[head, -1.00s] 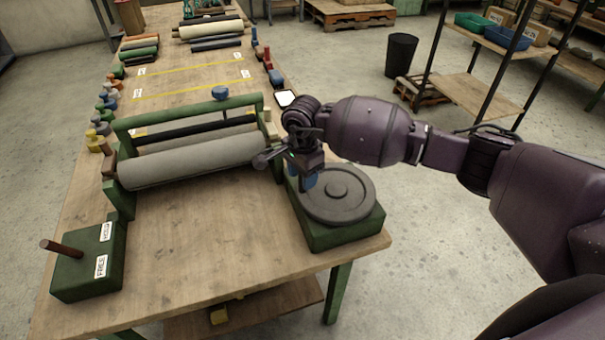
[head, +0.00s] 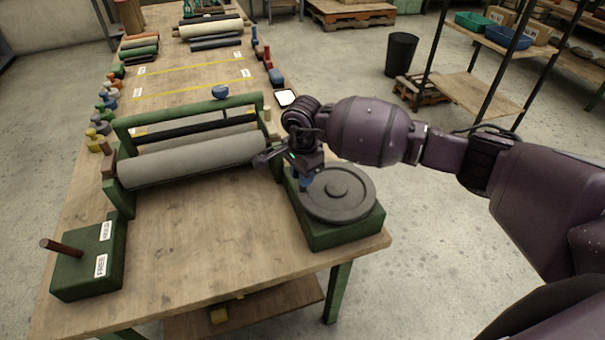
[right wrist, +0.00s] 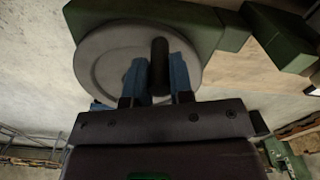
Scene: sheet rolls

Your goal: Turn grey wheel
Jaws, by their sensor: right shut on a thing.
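The grey wheel (head: 349,205) lies flat on a green base block (head: 345,236) at the right front corner of the workbench. It is a round disc with a raised hub in the middle. My right gripper (head: 305,183) is at the wheel's far left edge. In the right wrist view, its blue fingers (right wrist: 158,78) are shut on the wheel's dark upright handle (right wrist: 159,56), which stands between them near the rim of the wheel (right wrist: 103,62). The handle is hidden in the head view by the gripper. My left gripper is not in view.
A green frame (head: 190,116) holding a grey roll (head: 190,162) stands left of the wheel. A green box (head: 88,262) with a brown lever (head: 62,248) and HOLD and FREE labels is at the front left. The bench front between them is clear.

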